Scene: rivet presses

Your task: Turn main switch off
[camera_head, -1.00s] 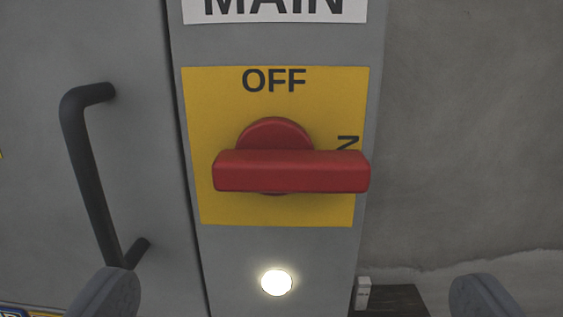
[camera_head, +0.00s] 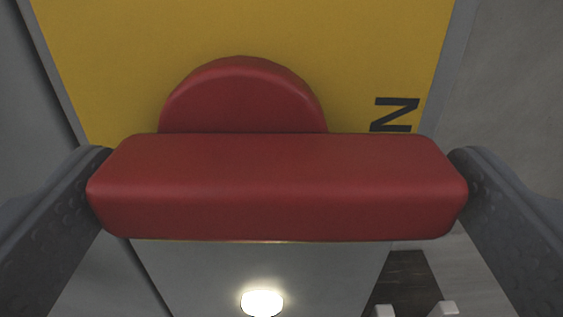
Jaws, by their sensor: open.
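The main switch has a red handle (camera_head: 278,187) that lies horizontally across a round red hub. It sits on a yellow plate (camera_head: 370,50), where a turned letter "N" shows at the right; the OFF mark is out of view. My gripper (camera_head: 278,190) is open, with one finger at each end of the red handle. The fingertips are very close to the handle's ends; I cannot tell whether they touch it.
A lit white lamp (camera_head: 262,303) is on the grey panel (camera_head: 190,265) below the switch. A grey wall (camera_head: 510,90) is at the right, with small white objects (camera_head: 443,309) at the lower right.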

